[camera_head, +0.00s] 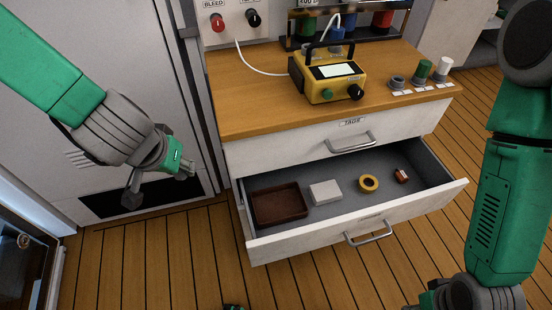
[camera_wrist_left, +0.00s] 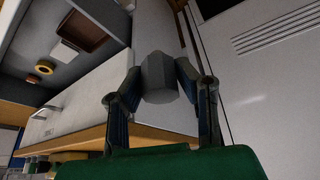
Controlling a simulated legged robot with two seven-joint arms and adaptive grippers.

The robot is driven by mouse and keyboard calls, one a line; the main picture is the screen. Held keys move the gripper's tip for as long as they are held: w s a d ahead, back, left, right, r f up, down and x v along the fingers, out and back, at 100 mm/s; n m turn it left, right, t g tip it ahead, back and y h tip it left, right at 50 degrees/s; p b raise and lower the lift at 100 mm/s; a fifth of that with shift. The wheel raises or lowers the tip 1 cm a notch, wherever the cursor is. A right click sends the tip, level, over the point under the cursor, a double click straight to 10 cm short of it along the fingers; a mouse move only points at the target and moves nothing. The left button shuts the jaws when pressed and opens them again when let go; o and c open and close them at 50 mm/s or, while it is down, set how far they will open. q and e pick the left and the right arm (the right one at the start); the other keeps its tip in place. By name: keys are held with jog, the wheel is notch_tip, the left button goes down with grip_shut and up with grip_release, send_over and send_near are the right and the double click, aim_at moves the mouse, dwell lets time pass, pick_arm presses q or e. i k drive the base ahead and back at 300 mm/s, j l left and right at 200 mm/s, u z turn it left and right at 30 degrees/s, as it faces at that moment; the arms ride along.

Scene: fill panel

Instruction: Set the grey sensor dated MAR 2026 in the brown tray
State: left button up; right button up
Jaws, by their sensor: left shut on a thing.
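My left gripper (camera_head: 160,183) hangs left of the open drawer in the head view. In the left wrist view its two fingers (camera_wrist_left: 160,88) are shut on a plain grey block-like piece, the grey sensor (camera_wrist_left: 158,78). No date can be read on it. The brown tray (camera_head: 279,205) lies at the left end of the open drawer and looks empty; it also shows in the left wrist view (camera_wrist_left: 84,28). The held sensor is apart from the tray. My right gripper (camera_head: 462,297) is cut off at the bottom right, and its fingers cannot be made out.
The open drawer (camera_head: 420,205) also holds a white box (camera_head: 325,192), a yellow ring (camera_head: 369,183) and a small copper-coloured piece (camera_head: 401,176). The wooden counter (camera_head: 260,110) above carries a yellow meter (camera_head: 330,75) and green (camera_head: 422,70) and white (camera_head: 443,68) capped pieces.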

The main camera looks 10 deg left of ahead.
aim_at(277, 207)
jog(key=i+l+u, duration=0.15)
jog(key=l+u, duration=0.3)
jog(key=l, duration=0.8)
jog(key=k+l+u, duration=0.1)
jog(key=l+u, duration=0.3)
jog(key=l, duration=0.85)
